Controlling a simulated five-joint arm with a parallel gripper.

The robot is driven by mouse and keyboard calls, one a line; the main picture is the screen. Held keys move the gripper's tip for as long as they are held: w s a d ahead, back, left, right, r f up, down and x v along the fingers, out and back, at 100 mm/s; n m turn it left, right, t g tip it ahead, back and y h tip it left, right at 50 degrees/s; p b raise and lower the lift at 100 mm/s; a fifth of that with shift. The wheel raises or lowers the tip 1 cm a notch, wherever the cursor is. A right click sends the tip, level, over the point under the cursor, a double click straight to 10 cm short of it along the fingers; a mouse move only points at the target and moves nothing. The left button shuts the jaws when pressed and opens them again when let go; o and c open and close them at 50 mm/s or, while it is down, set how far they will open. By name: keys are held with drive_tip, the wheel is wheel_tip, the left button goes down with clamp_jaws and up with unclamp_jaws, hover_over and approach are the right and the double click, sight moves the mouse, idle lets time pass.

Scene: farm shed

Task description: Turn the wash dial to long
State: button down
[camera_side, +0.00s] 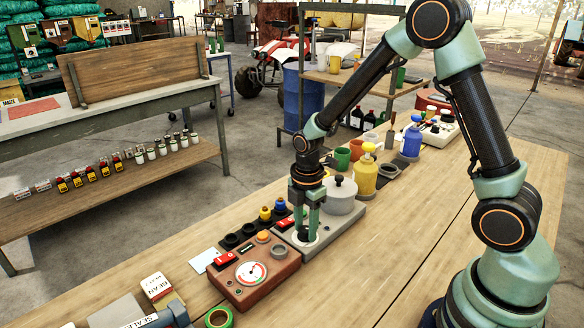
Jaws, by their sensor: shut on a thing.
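A grey unit (346,222) with a lidded metal pot (341,196) on it stands at the middle of the table. A pale round dial plate (293,238) lies on its front-left part. My gripper (305,232) points straight down over this plate, its fingers shut on a dark dial knob. The fingers hide most of the knob. I cannot read the marks around it or tell where its pointer stands.
Left of it is a brown box (232,289) with a gauge (251,272), an orange button (262,237) and a red switch (223,260). Yellow (364,174) and blue (411,142) bottles stand behind the pot. The front right of the table is clear.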

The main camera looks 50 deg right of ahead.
drive_tip(key=m, duration=0.8)
drive_tip(key=shift+m, duration=0.3)
drive_tip(key=m, duration=0.3)
drive_tip(key=shift+m, duration=2.1)
drive_tip(key=shift+c, duration=2.1)
unclamp_jaws()
